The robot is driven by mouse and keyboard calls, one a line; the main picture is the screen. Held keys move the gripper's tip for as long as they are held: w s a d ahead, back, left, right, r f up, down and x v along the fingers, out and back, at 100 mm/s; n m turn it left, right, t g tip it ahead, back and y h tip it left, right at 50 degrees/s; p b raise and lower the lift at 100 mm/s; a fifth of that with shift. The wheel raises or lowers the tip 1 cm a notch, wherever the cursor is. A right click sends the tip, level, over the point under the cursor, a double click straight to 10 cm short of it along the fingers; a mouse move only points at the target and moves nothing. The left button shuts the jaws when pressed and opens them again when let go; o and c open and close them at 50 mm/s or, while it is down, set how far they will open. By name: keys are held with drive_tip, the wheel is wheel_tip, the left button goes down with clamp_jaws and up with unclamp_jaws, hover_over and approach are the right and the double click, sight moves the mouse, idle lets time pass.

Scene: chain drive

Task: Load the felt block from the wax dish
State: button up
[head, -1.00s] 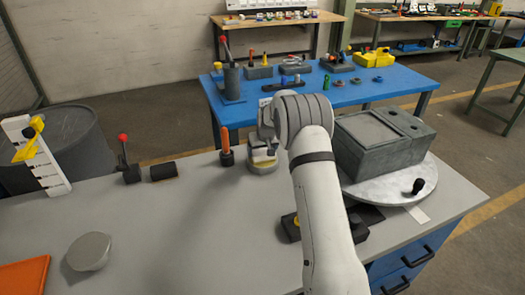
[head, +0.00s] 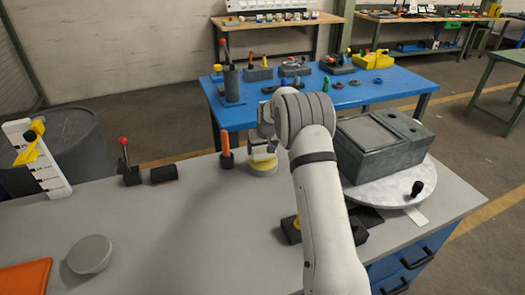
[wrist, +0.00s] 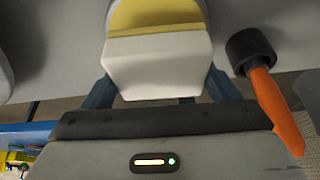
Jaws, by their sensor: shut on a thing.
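My gripper (head: 264,146) is over the wax dish (head: 263,171) at the back edge of the grey bench. In the wrist view, my gripper (wrist: 160,84) is shut on the whitish felt block (wrist: 158,65), with a dark blue finger at each side. A yellow band runs along the block's far edge. Beyond it the yellow wax of the dish (wrist: 158,14) shows. The felt block (head: 263,157) is just above the dish in the head view; I cannot tell whether it touches the wax.
An orange-handled tool in a black holder (head: 226,158) stands close left of the dish. A black lever (head: 128,170) and a dark cylinder (head: 164,174) are further left. A grey housing (head: 382,148) on a round turntable (head: 400,188) stands right of my arm. The bench's front middle is clear.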

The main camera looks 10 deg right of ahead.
sight(262, 147)
drive_tip(key=shift+r+p, duration=0.7)
drive_tip(key=shift+r, duration=1.5)
